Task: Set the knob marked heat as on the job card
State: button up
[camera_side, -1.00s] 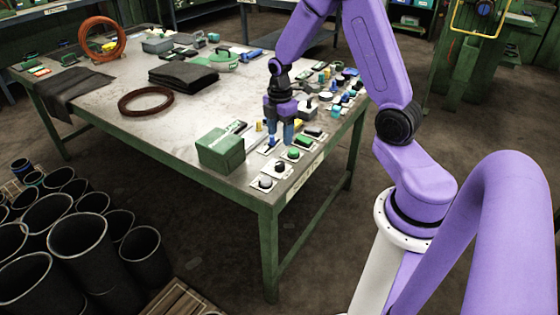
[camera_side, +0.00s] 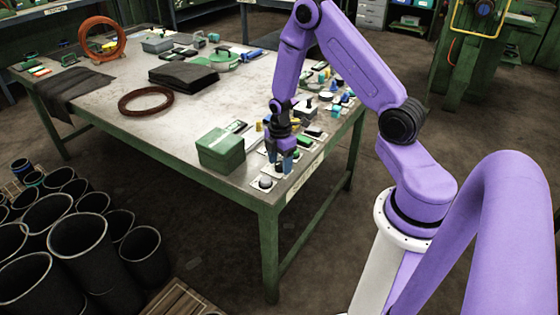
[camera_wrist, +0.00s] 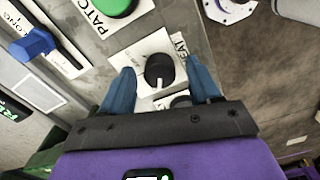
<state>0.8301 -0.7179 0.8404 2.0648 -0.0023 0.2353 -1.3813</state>
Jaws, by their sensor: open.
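In the wrist view a round black knob (camera_wrist: 158,70) with a white pointer line sits on a white plate (camera_wrist: 146,48). The plate's printed label reads "EAT", its first letter hidden by a finger. My gripper (camera_wrist: 160,68) is open, with one blue finger on each side of the knob; contact cannot be told. I cannot make out a job card.
A second dark knob (camera_wrist: 180,101) is partly hidden by my gripper. A green button (camera_wrist: 113,6) and a blue switch (camera_wrist: 33,44) lie beside. In the side view a green box (camera_side: 220,152) stands left of my gripper, and a grey-topped knob (camera_side: 265,182) is near the corner.

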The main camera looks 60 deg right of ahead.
jog(key=c, duration=1)
jog(key=shift+c, duration=0.2)
jog(key=shift+m, duration=0.4)
jog(key=m, duration=0.4)
jog(key=shift+m, duration=0.3)
jog(key=m, duration=1.2)
jog(key=shift+m, duration=0.3)
jog(key=m, duration=0.5)
jog(key=shift+m, duration=0.4)
